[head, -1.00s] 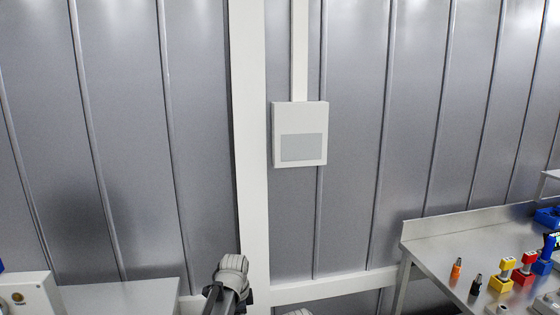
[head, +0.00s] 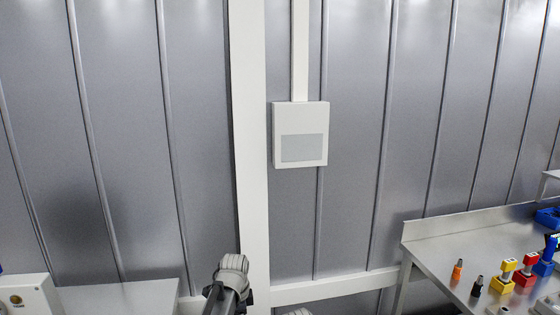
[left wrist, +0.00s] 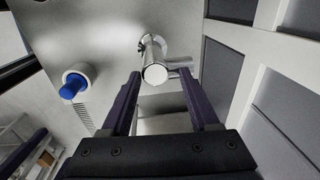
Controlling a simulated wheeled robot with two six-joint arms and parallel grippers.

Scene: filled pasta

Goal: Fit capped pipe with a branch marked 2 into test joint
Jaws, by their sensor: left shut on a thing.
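In the left wrist view, my left gripper (left wrist: 160,74) has its two dark fingers on either side of a shiny metal pipe (left wrist: 155,74). It is shut on this pipe. The pipe's round flat end faces the camera, and a short branch points right, by the right fingertip. Behind the pipe is a round chrome flange or fitting (left wrist: 146,42) on a pale grey surface; I cannot tell whether the pipe is seated in it. No number can be read on the branch. In the head view only part of my arm shows, and no gripper. My right gripper is not seen.
A blue knob in a pale ring (left wrist: 72,88) sits left of the pipe. In the head view, a white box (head: 35,292) stands at lower left. The right metal table (head: 440,252) carries yellow (head: 502,281), red (head: 525,274) and blue pieces. A wall box (head: 300,135) hangs behind.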

